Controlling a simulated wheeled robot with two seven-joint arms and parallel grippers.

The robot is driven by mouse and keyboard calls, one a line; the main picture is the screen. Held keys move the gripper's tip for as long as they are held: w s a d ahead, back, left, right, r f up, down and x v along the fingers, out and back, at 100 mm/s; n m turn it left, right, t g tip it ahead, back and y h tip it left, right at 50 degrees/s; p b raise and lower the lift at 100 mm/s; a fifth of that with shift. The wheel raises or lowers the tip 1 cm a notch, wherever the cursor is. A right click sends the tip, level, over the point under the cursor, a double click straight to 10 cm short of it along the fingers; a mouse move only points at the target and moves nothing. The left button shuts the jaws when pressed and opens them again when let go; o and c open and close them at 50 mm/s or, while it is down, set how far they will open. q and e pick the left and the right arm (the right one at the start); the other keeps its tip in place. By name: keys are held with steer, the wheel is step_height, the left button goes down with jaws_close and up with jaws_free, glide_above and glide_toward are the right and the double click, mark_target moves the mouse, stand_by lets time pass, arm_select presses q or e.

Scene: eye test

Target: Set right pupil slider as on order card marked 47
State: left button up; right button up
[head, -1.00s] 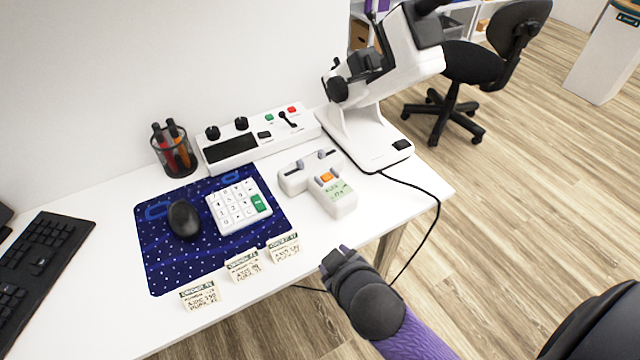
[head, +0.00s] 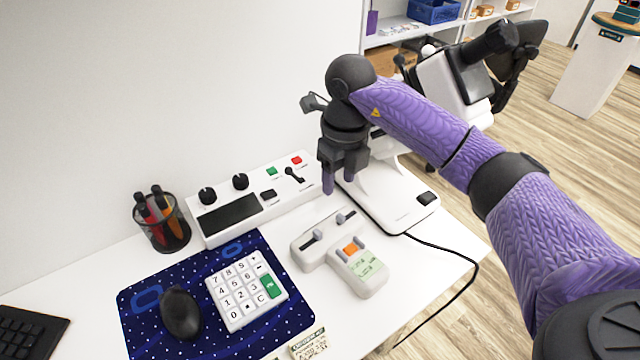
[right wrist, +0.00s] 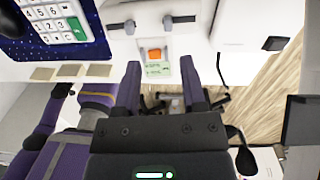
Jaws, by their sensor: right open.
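The white two-slider unit (head: 309,254) lies on the table, with a left knob (head: 318,235) and a right pupil slider knob (head: 342,217). In the right wrist view the right knob (right wrist: 168,22) is near the inner end of its slot. One order card (head: 309,344) shows at the bottom edge of the head view; its number is unreadable. Several cards show edge-blurred in the right wrist view (right wrist: 68,71). My right gripper (head: 340,182) is open and empty, pointing down behind the unit; its fingers also show in the right wrist view (right wrist: 160,82).
A handheld device (head: 362,280) with an orange button and green display adjoins the unit. The control console (head: 230,215) is behind left, a white microscope-like instrument (head: 400,200) behind right. A keypad (head: 240,285) and mouse (head: 181,312) lie on the blue mat (head: 140,310). A cable runs right.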

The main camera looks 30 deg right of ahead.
mark_target(341, 216)
steer(key=f+b, duration=0.1)
steer(key=f, duration=0.2)
steer(key=f+b, duration=0.1)
steer(key=f, duration=0.2)
steer(key=f+b, duration=0.1)
steer(key=f, duration=0.2)
steer(key=shift+s+d+b, duration=0.2)
steer(key=shift+d+b, duration=0.1)
steer(key=shift+d, duration=0.1)
steer(key=shift+f, duration=0.2)
steer(key=c, duration=0.5)
jaws_close()
arm_select(q)
steer(key=f, duration=0.1)
steer(key=s+f, duration=0.1)
steer(key=f, duration=0.1)
steer(key=shift+s+f+g, duration=0.25)
steer(key=shift+s+g, duration=0.05)
steer(key=shift+s, duration=0.1)
steer(key=shift+s, duration=0.2)
steer(key=shift+s+r, duration=0.1)
steer(key=shift+s, duration=0.2)
